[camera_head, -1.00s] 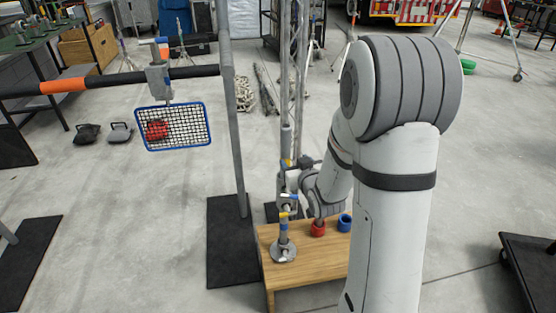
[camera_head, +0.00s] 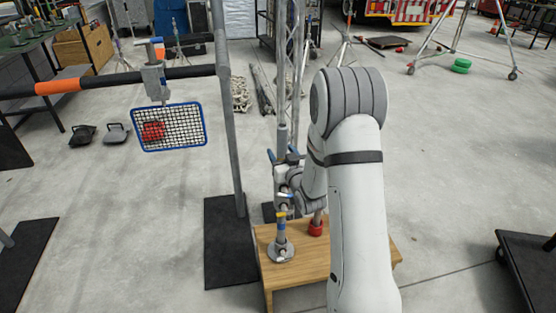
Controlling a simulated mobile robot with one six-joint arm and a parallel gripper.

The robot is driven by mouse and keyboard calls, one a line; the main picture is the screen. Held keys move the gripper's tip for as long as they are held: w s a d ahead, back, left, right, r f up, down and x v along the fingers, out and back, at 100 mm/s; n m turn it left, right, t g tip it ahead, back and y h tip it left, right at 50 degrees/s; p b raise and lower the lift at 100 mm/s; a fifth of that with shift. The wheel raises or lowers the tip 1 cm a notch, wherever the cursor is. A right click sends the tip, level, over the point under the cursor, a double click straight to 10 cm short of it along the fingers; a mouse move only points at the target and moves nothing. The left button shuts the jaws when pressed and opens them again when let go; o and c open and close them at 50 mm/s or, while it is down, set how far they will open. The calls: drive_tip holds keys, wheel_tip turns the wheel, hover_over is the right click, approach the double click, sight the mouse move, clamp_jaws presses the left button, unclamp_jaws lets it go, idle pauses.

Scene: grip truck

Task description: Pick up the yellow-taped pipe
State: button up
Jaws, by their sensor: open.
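A slim grey upright pipe (camera_head: 282,240) stands on a round metal base (camera_head: 281,252) on a small wooden table (camera_head: 300,272). A yellow band (camera_head: 281,214) shows near its top, with a blue band just below it. My gripper (camera_head: 284,182) is at the end of my bent arm, close above this pipe. It is open, but its fingers are small and partly lost against the post behind. I cannot tell whether it touches the pipe.
A red ring-shaped holder (camera_head: 316,228) stands on the table, right of the pipe. A vertical post (camera_head: 232,140) stands left of the table.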

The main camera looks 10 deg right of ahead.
drive_tip(key=shift+w, duration=0.1)
drive_tip(key=c, duration=1.2)
drive_tip(key=shift+o, duration=0.2)
